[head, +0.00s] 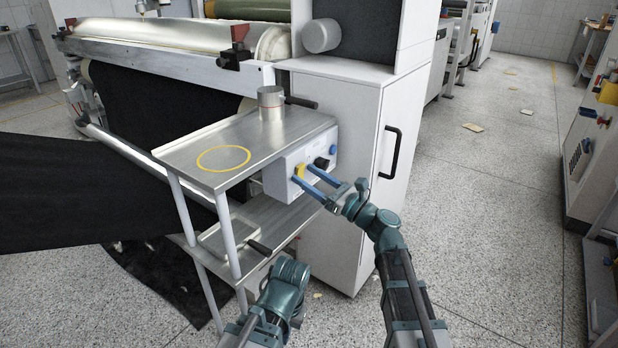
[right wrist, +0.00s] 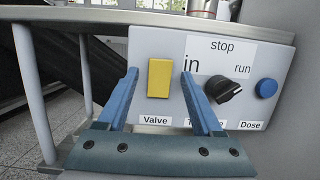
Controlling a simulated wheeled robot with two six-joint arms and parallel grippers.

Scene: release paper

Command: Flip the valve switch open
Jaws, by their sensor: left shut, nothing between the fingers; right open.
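The valve switch (right wrist: 160,78) is a yellow rocker above the "Valve" label on the grey control box (right wrist: 225,115). My right gripper (head: 303,174) is open and faces the box. In the right wrist view its two blue fingers (right wrist: 160,75) stand on either side of the switch, with gaps. I cannot tell whether the fingertips touch the panel. My left gripper (head: 288,278) is low at the bottom centre, away from the switch, shut and empty. Its fingertips are hard to make out.
A black knob (right wrist: 224,89) and a blue button (right wrist: 266,87) sit right of the switch, the knob close to the right finger. A metal shelf (head: 185,155) holding a metal cup (head: 271,104) is above. A white cabinet (head: 350,150) stands behind. Floor at right is open.

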